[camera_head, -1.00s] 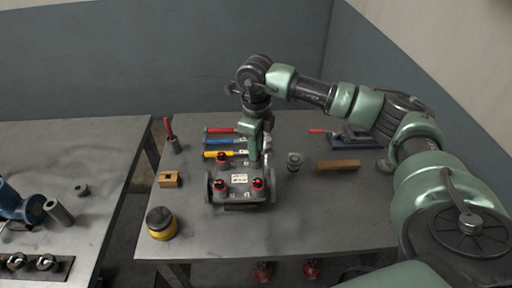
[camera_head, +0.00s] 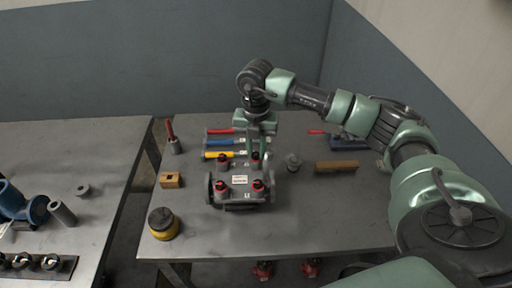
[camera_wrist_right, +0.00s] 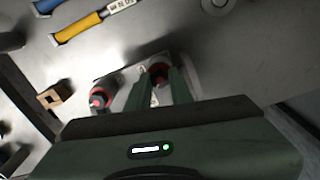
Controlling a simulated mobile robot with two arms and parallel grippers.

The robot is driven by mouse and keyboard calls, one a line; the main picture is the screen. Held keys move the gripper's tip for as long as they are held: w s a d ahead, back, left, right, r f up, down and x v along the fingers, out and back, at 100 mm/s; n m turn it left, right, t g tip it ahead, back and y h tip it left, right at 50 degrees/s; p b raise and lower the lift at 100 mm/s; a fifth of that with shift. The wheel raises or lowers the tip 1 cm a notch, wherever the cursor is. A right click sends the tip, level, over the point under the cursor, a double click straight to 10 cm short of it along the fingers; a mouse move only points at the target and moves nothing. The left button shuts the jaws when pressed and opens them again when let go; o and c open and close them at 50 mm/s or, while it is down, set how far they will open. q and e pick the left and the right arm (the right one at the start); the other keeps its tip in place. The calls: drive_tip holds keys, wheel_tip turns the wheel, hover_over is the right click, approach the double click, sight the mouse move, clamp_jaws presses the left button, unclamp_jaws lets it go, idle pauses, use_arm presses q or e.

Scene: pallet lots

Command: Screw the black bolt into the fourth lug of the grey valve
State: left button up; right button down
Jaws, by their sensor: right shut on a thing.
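The grey valve (camera_head: 240,196) lies on the middle table, with a white label on top. Black bolts with red collars stand in three of its lugs: back left (camera_head: 222,160), front left (camera_head: 218,187) and front right (camera_head: 258,186). My right gripper (camera_head: 257,153) points down over the back right lug, shut on the black bolt (camera_wrist_right: 158,72). The bolt is upright at that lug, mostly hidden by the fingers; how deep it sits I cannot tell. In the wrist view the valve (camera_wrist_right: 132,92) is largely covered by my gripper. My left gripper is out of view.
Red, blue and yellow-handled tools (camera_head: 218,143) lie behind the valve. A small grey round part (camera_head: 293,161) and a wooden bar (camera_head: 336,167) lie right of it. A yellow-black canister (camera_head: 163,223) and wooden block (camera_head: 171,180) are left. The front right tabletop is clear.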

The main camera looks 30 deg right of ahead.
drive_tip(key=m+p, duration=0.1)
drive_tip(key=m, duration=0.4)
drive_tip(key=shift+r, duration=0.1)
drive_tip(key=m+p, duration=0.1)
drive_tip(key=m, duration=0.3)
drive_tip(key=c, duration=1.4)
unclamp_jaws()
